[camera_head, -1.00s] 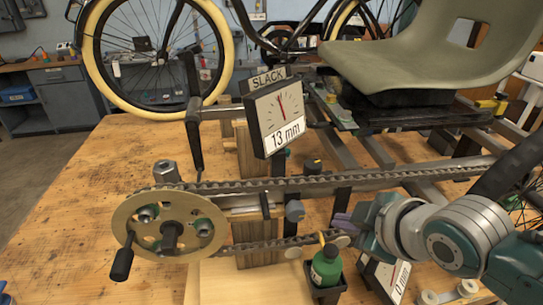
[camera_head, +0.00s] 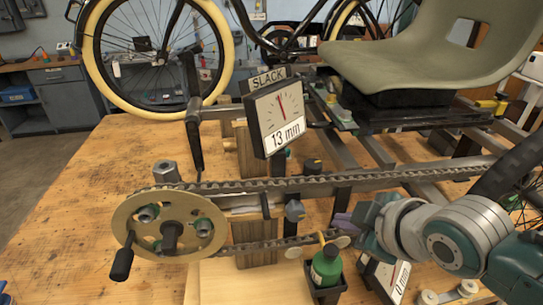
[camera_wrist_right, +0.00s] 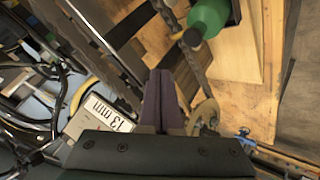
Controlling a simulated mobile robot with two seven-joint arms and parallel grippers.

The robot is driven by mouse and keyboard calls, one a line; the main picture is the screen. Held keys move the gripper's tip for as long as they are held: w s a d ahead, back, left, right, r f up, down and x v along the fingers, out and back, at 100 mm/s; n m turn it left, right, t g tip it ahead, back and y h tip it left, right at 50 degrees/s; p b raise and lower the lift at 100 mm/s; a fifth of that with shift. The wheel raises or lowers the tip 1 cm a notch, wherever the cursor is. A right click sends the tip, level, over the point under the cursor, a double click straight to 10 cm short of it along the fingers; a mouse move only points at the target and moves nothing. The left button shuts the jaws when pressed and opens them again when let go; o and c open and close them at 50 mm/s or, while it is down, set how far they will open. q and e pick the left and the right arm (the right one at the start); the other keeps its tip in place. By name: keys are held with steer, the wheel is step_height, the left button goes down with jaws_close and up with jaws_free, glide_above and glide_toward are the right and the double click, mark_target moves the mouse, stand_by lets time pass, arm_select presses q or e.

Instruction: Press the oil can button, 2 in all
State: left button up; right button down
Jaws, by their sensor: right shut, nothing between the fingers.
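The green oil can (camera_head: 326,268) stands in a small dark holder at the bottom middle of the head view. A yellow part shows above its neck; I cannot make out a separate button. The can also shows at the top of the wrist view (camera_wrist_right: 208,18). My right gripper (camera_head: 342,222) reaches in from the right with its purple fingers just above and right of the can, apart from it. In the wrist view the fingers (camera_wrist_right: 163,85) are together and empty. My left gripper is not in view.
The chain (camera_head: 300,185) runs from the chainring (camera_head: 130,225) to the right, close to my right gripper. The slack gauge (camera_head: 277,115) reads 13 mm. A second dial (camera_head: 392,278) stands right of the can, partly hidden. The wooden bench top (camera_head: 70,215) is clear at left.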

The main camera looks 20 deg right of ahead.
step_height(320, 180, up, 4)
steer(key=p, duration=0.2)
glide_above(336, 254)
steer(key=shift+f, duration=0.15)
stand_by(0.3)
step_height(336, 254, down, 7)
steer(key=b, duration=0.7)
steer(key=shift+b, duration=0.3)
steer(key=shift+f+b, duration=0.55)
steer(key=shift+f, duration=0.3)
steer(key=shift+f, duration=0.15)
stand_by(0.7)
steer(key=shift+f, duration=0.25)
